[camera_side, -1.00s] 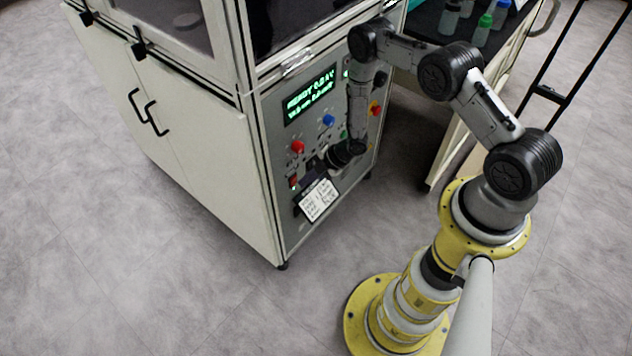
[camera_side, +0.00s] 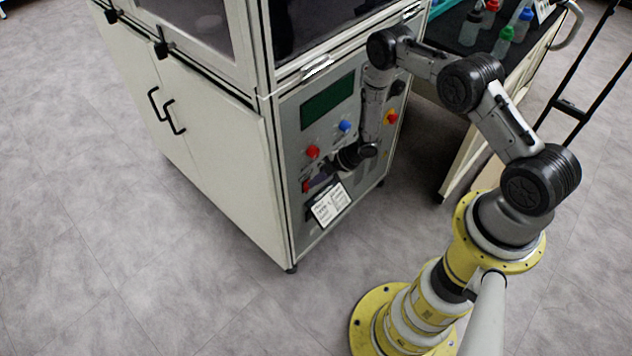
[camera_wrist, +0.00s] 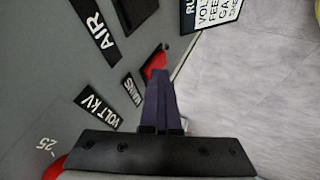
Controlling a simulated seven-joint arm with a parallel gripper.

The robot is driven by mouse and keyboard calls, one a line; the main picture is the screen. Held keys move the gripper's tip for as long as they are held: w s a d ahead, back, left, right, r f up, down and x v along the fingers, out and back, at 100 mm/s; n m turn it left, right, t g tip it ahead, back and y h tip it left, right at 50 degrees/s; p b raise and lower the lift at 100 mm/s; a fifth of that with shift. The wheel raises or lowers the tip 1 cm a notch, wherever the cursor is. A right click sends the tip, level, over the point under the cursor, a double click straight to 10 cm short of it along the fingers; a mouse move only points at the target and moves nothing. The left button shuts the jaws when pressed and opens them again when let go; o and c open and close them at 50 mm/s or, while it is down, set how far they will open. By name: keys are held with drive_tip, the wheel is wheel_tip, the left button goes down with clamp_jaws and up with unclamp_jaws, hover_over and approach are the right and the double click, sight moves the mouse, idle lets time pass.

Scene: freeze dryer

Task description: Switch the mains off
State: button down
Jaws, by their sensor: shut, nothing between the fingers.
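The red mains switch (camera_wrist: 154,65) sits on the grey front panel beside a black MAINS label (camera_wrist: 131,90) in the wrist view. My gripper (camera_wrist: 160,78) is shut and empty, its dark fingertips right at the switch and covering part of it. I cannot tell whether they touch it. In the side view the switch (camera_side: 306,186) shows as a small red spot at the panel's lower left, with my gripper (camera_side: 318,182) just right of it. The panel's display (camera_side: 328,101) is dark.
A red knob (camera_side: 313,151) and a blue knob (camera_side: 345,126) stick out above my gripper. A yellow-and-red emergency button (camera_side: 391,118) is on the right. A white printed card (camera_side: 329,204) hangs below. A bench with bottles (camera_side: 503,40) stands at the right.

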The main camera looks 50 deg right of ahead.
drive_tip(key=shift+w+r, duration=0.1)
drive_tip(key=shift+r, duration=0.7)
drive_tip(key=shift+s, duration=0.3)
drive_tip(key=v, duration=1.1)
drive_tip(key=shift+s+a+r, duration=0.2)
drive_tip(key=shift+s+r, duration=0.15)
drive_tip(key=shift+s, duration=0.15)
drive_tip(key=s, duration=0.9)
